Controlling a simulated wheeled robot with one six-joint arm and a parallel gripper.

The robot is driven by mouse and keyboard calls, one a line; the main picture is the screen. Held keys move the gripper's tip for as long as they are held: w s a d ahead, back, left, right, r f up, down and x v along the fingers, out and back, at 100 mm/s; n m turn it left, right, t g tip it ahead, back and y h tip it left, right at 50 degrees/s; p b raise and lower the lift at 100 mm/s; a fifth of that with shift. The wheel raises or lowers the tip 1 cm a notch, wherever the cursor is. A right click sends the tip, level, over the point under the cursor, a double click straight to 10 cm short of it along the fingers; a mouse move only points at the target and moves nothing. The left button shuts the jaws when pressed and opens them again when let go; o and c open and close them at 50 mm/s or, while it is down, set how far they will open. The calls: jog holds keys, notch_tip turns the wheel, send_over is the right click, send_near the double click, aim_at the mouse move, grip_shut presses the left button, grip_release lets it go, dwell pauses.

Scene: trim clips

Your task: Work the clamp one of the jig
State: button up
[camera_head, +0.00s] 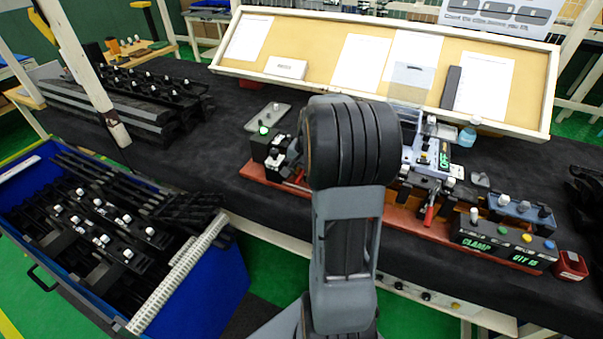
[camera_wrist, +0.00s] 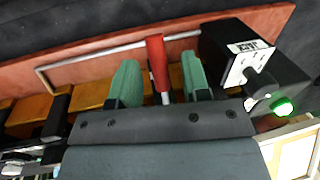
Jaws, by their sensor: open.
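A red clamp handle (camera_wrist: 157,52) stands between the two green fingertips of my gripper (camera_wrist: 158,74) in the wrist view. The fingers are open, with a gap on both sides of the handle. In the head view my arm hides the gripper and the middle of the jig. The jig's red-brown base (camera_head: 254,172) runs along the table's front; it also shows in the wrist view (camera_wrist: 100,50). A second red handle (camera_head: 429,216) is right of my arm. A black box (camera_head: 262,147) with a lit green button is at the jig's left end.
A control box (camera_head: 500,242) labelled CLAMP, with several buttons, is at the jig's right end. A small red bin (camera_head: 570,267) is beside it. A blue crate (camera_head: 225,283) of black parts stands at left. Black trim parts (camera_head: 150,110) lie on the table's left. A sloped board (camera_head: 310,50) is behind.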

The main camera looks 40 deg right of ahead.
jog(key=shift+a+f, duration=0.1)
jog(key=shift+f, duration=0.4)
jog(key=shift+c, duration=0.2)
grip_shut()
jog(key=shift+r, duration=0.1)
